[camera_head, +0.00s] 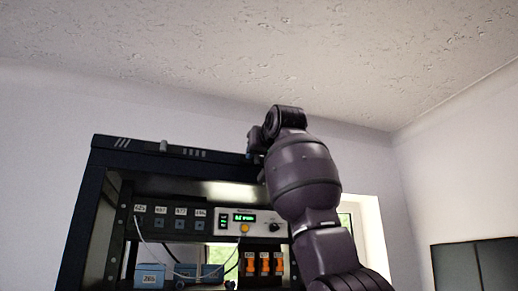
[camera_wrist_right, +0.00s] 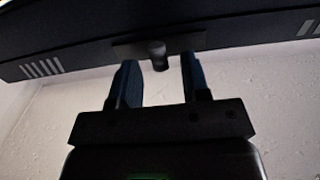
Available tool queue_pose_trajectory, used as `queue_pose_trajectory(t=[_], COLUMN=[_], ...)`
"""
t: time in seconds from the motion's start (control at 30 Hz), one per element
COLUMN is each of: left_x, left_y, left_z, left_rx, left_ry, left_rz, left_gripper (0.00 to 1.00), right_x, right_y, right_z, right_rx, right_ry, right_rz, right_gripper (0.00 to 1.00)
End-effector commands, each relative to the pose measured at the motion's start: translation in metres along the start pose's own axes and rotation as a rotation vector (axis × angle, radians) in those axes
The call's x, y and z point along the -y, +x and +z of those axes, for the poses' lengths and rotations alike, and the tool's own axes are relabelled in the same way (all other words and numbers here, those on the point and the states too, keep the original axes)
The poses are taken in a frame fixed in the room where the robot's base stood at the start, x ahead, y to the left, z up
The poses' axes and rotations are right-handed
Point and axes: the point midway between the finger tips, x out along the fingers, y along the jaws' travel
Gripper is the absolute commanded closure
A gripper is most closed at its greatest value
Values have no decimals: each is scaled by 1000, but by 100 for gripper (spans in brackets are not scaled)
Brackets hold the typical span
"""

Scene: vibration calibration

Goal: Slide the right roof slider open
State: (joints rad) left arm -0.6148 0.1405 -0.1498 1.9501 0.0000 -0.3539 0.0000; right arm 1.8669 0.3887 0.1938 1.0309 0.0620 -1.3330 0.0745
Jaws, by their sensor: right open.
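The dark roof edge (camera_head: 175,149) of the equipment rack runs across the top of the rack in the head view. A small grey knob (camera_head: 163,146) stands on its left part. My right gripper (camera_head: 254,150) is at the roof's right part and is mostly hidden by my own wrist. In the right wrist view, the right roof slider's knob (camera_wrist_right: 157,56) shows on a dark plate at the roof edge. The two fingers of my right gripper (camera_wrist_right: 160,72) are open, one on each side of the knob, with gaps visible. My left gripper is not in view.
Below the roof, the rack holds a panel with a green display (camera_head: 243,217), several orange switches (camera_head: 264,264) and blue boxes (camera_head: 150,276). A window is behind on the right, with a dark screen (camera_head: 475,265) at far right. Space above the roof is clear.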

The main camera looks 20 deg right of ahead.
Motion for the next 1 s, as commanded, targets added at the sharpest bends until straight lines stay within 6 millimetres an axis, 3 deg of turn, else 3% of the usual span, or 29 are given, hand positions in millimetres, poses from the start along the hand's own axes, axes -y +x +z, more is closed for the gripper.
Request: queue_pose_trajectory(t=[0.37,0.63,1.0], left_x=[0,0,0], left_y=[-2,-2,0], left_z=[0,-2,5], left_rx=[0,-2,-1], left_ry=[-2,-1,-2], left_rz=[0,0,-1], left_gripper=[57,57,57], right_x=[0,0,-6], right_y=[4,4,-6], right_z=[0,0,0], right_rx=[0,0,-5], right_ry=[0,0,1], right_rz=[0,0,1], right_gripper=[59,100,100])
